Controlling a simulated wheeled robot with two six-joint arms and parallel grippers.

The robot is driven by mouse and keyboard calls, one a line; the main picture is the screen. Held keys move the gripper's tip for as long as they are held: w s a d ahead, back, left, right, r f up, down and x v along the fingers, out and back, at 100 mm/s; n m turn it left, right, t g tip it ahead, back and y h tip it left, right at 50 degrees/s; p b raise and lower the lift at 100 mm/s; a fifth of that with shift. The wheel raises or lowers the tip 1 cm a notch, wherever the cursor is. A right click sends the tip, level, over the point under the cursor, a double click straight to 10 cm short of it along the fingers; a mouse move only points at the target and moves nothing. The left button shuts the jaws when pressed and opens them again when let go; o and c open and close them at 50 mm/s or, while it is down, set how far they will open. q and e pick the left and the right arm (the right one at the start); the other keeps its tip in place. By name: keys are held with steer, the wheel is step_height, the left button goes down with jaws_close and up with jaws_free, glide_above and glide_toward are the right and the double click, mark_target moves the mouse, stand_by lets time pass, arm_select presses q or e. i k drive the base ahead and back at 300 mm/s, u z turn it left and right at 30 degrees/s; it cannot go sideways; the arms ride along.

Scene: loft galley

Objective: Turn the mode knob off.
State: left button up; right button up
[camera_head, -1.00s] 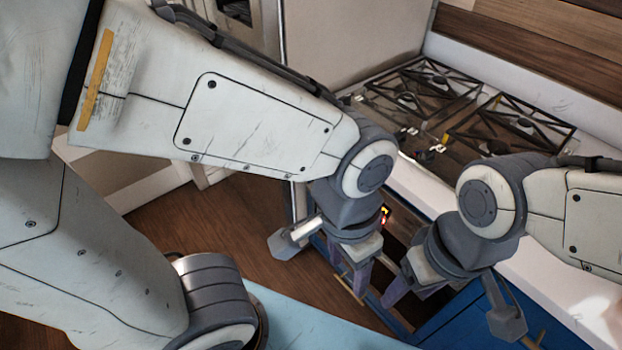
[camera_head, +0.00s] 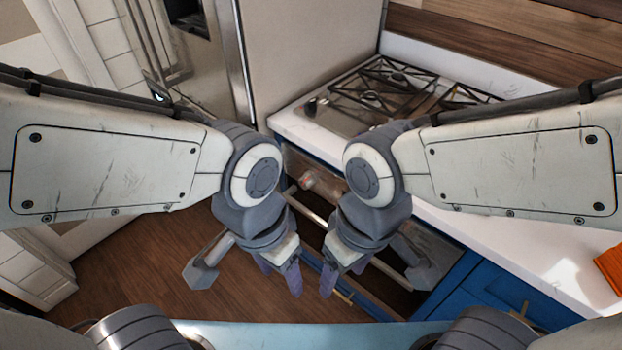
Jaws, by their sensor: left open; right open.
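The oven front (camera_head: 322,207) lies below the cooktop, partly hidden behind my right arm. A small pale, reddish round part (camera_head: 306,181) shows on it between my two wrists; it may be a knob, but I cannot tell whether it is the mode knob or how it is set. My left gripper (camera_head: 280,276) is open and empty, pointing down in front of the oven side. My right gripper (camera_head: 342,276) is open and empty, just right of the left one, in front of the oven. Neither visibly touches the oven front.
The gas cooktop (camera_head: 345,108) with black grates sits in a white counter (camera_head: 500,232). Blue cabinet fronts (camera_head: 470,290) stand below. A tall fridge-like unit (camera_head: 300,45) is at the back. Wooden floor (camera_head: 140,270) is open at left. An orange item (camera_head: 610,268) lies on the counter.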

mark_target(308, 180)
steer(key=k, duration=0.5)
steer(key=z, duration=0.95)
steer(key=i, duration=0.95)
steer(key=u, duration=2.45)
